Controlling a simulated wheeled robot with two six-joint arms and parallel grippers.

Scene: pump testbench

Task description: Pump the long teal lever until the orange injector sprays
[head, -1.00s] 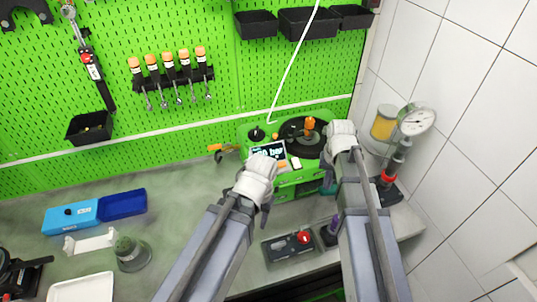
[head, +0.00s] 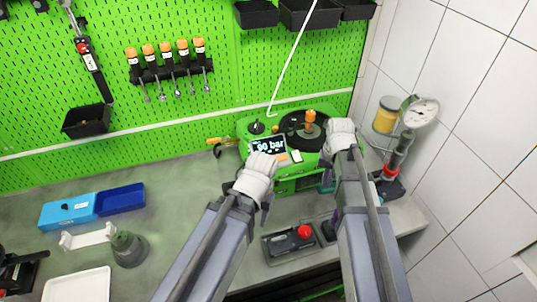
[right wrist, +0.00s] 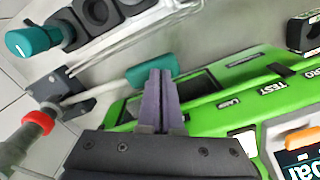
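A green pump bench (head: 300,183) stands by the pegboard. Its display (head: 268,146) reads what looks like 60 bar. An upright orange piece (head: 310,118), likely the injector, stands on a black round top; I see no spray. In the right wrist view, a teal lever grip (right wrist: 150,75) on a pale rod lies just beyond the fingertips of my right gripper (right wrist: 161,75). The fingers look shut, with nothing visible between them; contact with the grip is unclear. The teal grip barely shows in the head view (head: 327,187). My left gripper (head: 265,205) hangs before the bench, fingers mostly hidden.
A gauge (head: 420,112) on a post with a red ring and a yellow jar (head: 386,115) stand at right by the tiled wall. A black box with a red button (head: 304,231) lies in front.

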